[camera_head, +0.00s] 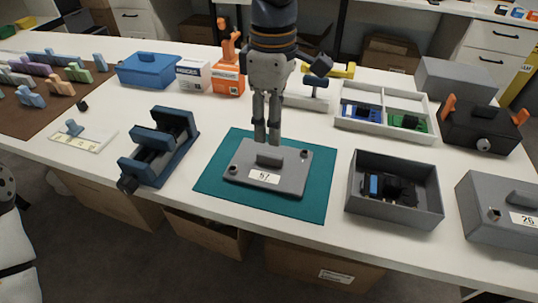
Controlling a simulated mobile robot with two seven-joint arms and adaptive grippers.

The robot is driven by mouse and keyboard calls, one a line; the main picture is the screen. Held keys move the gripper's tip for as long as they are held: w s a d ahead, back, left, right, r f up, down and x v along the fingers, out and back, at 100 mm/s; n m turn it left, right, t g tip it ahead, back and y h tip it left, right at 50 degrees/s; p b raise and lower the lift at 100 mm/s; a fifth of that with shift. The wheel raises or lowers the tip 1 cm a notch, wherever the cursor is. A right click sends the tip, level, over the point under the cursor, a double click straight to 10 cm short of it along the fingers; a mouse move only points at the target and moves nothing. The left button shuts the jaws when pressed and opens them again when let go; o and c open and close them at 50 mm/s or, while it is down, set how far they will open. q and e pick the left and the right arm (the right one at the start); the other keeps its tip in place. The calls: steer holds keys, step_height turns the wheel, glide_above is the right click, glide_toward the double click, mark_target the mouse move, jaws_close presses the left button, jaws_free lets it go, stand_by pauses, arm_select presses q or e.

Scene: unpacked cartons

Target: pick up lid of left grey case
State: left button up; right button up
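A flat grey lid (290,181) with a label reading 57 and a raised handle lies on a teal mat (215,180) in the middle of the table. My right gripper (267,140) comes down from above, its fingertips close to the lid's handle. Its fingers look close together with a narrow gap; whether they touch or hold the handle I cannot tell. An open grey case (432,204) without a lid, holding a black and blue device, stands right of the mat. A second grey case (485,213), closed and labelled, stands at the far right. My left gripper is out of view.
A blue vise-like fixture (160,146) stands left of the mat. Behind are a blue box (148,70), small cartons (194,74) and a white divided tray (385,131). A black case with orange handles (482,126) is at right. Only narrow strips of white table are free around the mat.

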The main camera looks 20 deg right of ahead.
mark_target(270, 155)
steer(key=f, duration=0.8)
steer(key=shift+a, duration=0.2)
jaws_close()
